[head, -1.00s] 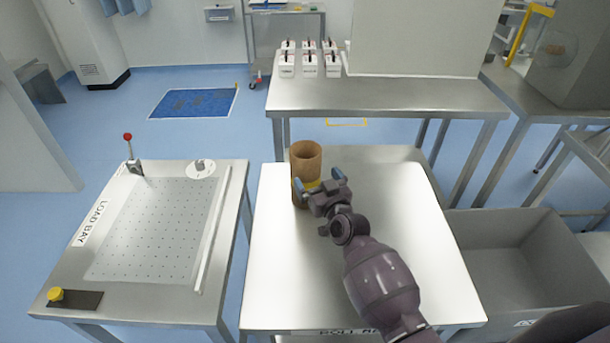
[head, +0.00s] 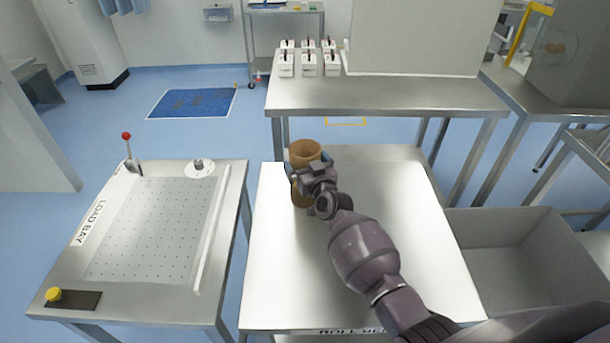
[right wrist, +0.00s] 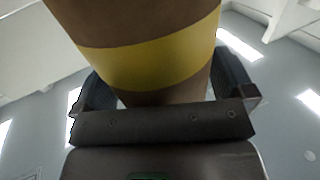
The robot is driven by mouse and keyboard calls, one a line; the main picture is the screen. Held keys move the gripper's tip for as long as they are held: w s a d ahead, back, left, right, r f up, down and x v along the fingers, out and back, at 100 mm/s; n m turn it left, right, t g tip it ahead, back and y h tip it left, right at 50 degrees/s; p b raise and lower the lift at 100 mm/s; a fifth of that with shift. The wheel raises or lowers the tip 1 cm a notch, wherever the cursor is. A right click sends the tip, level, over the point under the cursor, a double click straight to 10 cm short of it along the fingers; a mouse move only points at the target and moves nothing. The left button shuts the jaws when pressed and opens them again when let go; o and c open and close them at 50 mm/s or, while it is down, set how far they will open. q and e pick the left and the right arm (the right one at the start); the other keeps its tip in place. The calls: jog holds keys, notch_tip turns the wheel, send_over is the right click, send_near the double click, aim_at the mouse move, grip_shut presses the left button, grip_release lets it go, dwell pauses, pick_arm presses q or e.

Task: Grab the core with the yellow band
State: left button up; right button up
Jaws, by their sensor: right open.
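The core (head: 305,153) is a brown cardboard tube standing upright on the far left part of the white-topped table (head: 275,290). In the right wrist view the core (right wrist: 130,18) fills the upper middle, and its yellow band (right wrist: 152,62) crosses it just in front of my gripper. My right gripper (head: 308,172) is open, with one finger on each side of the core around the band's height. Its fingers also show in the right wrist view (right wrist: 165,90). My gripper hides the band and part of the core in the head view. My left gripper is not in view.
A metal load bay table (head: 130,310) with a perforated plate and red-knobbed lever stands to the left, across a gap. A grey bin (head: 510,225) is at the right. A steel bench (head: 390,95) with several small white boxes stands behind. The white tabletop is otherwise bare.

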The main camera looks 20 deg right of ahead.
jog(key=c, duration=0.6)
jog(key=shift+c, duration=0.4)
